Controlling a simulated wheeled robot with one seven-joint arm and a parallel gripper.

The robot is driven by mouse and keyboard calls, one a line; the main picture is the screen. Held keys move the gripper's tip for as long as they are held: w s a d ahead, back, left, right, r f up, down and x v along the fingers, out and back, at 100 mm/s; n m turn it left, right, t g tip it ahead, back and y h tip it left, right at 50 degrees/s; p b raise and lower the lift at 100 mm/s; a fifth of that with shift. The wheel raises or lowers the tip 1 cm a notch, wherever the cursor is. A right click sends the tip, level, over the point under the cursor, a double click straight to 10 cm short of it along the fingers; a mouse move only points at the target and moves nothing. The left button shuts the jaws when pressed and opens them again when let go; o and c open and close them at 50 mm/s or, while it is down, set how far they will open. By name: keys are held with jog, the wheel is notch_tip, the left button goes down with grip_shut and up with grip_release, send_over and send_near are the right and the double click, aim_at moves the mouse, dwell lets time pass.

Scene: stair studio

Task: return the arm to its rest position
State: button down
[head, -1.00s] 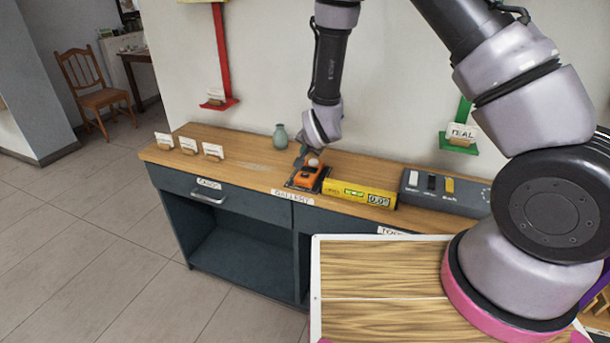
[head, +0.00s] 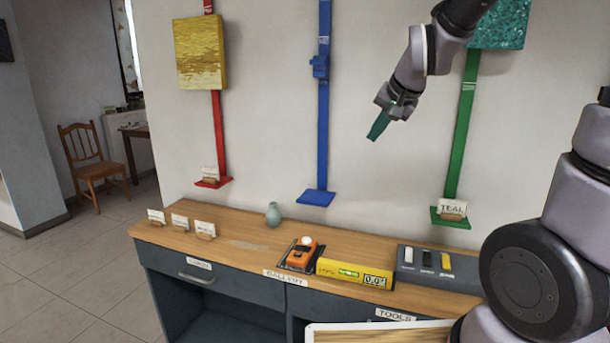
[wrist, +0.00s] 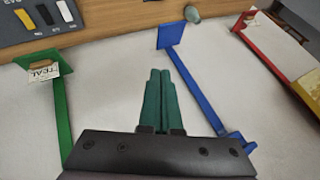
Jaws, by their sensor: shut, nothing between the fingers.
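My gripper (head: 377,127) is raised in front of the white wall, between the blue rail and the green rail, with its green fingers pointing down and to the left. In the wrist view the two green fingers of my gripper (wrist: 159,95) lie side by side, closed, with nothing between them. The arm reaches in from the upper right of the head view, clear of the counter.
The wooden counter (head: 250,246) holds an orange tool (head: 300,256), a yellow level (head: 352,273), a grey switch box (head: 438,267), a vase (head: 273,214) and small cards. Red (head: 219,135), blue (head: 323,120) and green (head: 462,130) rails stand on the wall. Open floor lies left.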

jog(key=s+d+r, duration=0.3)
jog(key=s+d, duration=0.1)
jog(key=s, duration=0.4)
jog(key=s+d+r+n, duration=0.1)
jog(key=s+d+r, duration=0.3)
jog(key=s, duration=0.5)
jog(key=shift+s+h, duration=0.2)
jog(key=shift+h, duration=0.2)
